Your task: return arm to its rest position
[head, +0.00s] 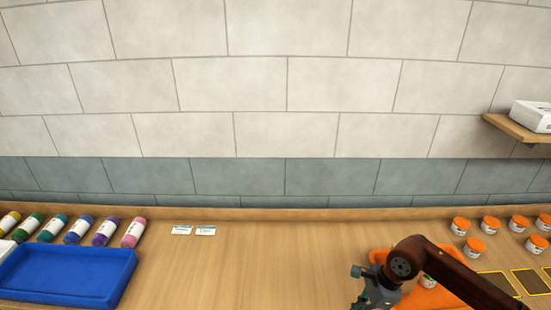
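My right arm comes in from the lower right, and its gripper (366,291) hangs over the front of the wooden counter (260,265). The gripper points down beside an orange mat or tray (435,298), which the arm partly covers. The fingertips run off the bottom edge of the head view, so I cannot tell whether they are open or shut. A small jar (428,281) shows just behind my arm on the orange surface. My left arm and gripper are not in view.
A blue tray (120,283) sits at the left front, with several coloured bottles (107,231) lying behind it. Two small cards (205,230) lie at the back. Several orange-lidded jars (490,224) stand at the right near yellow-edged dark squares (531,281). A wall shelf (515,128) holds a white box (531,116). The middle counter is clear.

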